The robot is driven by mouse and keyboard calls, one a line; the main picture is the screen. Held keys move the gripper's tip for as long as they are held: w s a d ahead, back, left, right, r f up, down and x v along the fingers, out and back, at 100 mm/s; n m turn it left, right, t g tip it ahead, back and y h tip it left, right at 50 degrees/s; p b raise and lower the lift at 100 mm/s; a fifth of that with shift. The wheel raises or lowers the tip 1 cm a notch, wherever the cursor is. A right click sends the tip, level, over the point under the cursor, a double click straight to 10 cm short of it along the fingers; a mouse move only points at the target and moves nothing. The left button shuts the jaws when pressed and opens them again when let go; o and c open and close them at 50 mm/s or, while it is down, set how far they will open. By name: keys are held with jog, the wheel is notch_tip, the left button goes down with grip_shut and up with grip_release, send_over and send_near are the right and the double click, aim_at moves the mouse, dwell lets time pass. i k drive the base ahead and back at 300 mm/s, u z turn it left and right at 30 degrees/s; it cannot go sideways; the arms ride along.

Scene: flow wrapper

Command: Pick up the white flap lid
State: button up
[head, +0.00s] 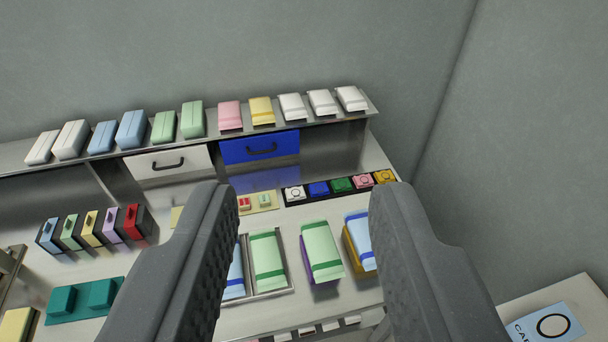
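Several white lid-like pieces lie on the upper shelf in the head view. A row of three with stepped fronts is at the right end: one (292,107), another (322,103) and the last (351,98). Two more white blocks, a smaller one (41,148) and a larger one (70,140), are at the far left. I cannot tell which one is the white flap lid. My gripper (308,205) is open, its two dark grey fingers wide apart, with nothing held between them. It is in the foreground, apart from the shelf pieces.
The shelf (215,141) also holds blue, green, pink and yellow pieces. Below it are a white drawer (168,165) and a blue drawer (259,148). Green packs (321,251), coloured buttons (340,185) and upright coloured blocks (92,228) crowd the counter. A grey wall stands behind.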

aim_at(298, 193)
jog(key=i, duration=1.2)
jog(key=u, duration=0.1)
